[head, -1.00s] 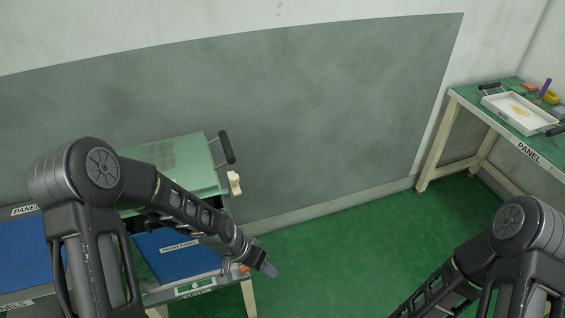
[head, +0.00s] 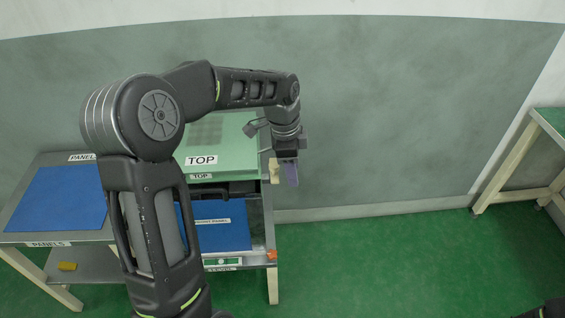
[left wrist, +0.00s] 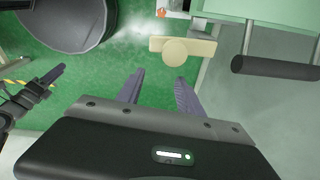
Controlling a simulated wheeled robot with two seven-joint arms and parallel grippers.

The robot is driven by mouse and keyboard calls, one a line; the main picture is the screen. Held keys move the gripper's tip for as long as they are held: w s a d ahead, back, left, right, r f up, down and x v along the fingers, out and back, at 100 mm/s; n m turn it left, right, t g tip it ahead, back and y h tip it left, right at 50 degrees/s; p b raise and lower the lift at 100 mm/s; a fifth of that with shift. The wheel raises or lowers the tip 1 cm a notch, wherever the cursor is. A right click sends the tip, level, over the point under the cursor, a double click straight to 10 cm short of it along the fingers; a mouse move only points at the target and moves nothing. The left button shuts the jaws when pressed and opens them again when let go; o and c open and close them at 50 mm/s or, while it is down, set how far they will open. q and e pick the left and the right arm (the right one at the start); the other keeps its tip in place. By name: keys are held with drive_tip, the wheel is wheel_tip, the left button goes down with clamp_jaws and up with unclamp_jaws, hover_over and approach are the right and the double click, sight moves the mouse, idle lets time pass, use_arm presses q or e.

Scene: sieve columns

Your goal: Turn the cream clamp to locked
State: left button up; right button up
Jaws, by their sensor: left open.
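The cream clamp (head: 274,170) sits at the right front side of the green-topped unit marked TOP, partly behind my left gripper (head: 288,172) in the head view. In the left wrist view the clamp (left wrist: 175,50) shows as a cream bar with a round knob, lying crosswise just beyond my left fingertips (left wrist: 156,80). My left gripper is open with nothing between its purple fingers. Whether it touches the clamp I cannot tell from the head view; in the wrist view a gap shows. A dark part of my right arm with a finger-like tip shows at the wrist view's left edge; its jaw state is unclear.
The green TOP unit (head: 226,140) stands on the bench, with a black bar handle (left wrist: 275,66) near the clamp. Blue panels (head: 55,200) lie on the left. A second table (head: 548,125) is at the far right. The green floor between is clear.

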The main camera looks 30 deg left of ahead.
sight(274, 164)
use_arm(q)
drive_tip(key=a+r+m, duration=0.1)
drive_tip(key=r, duration=0.2)
drive_tip(key=s+a+r+m, duration=0.1)
drive_tip(key=a+r, duration=0.1)
drive_tip(key=a+r+g+y, duration=0.1)
drive_tip(key=r, duration=0.2)
drive_tip(key=shift+s+a+r+m, duration=0.2)
drive_tip(key=shift+s+r+m, duration=0.15)
drive_tip(key=shift+s+m, duration=0.05)
drive_tip(key=shift+f, duration=0.15)
wheel_tip(274, 164, down, 8)
drive_tip(key=shift+r, duration=0.2)
clamp_jaws()
idle(0.9)
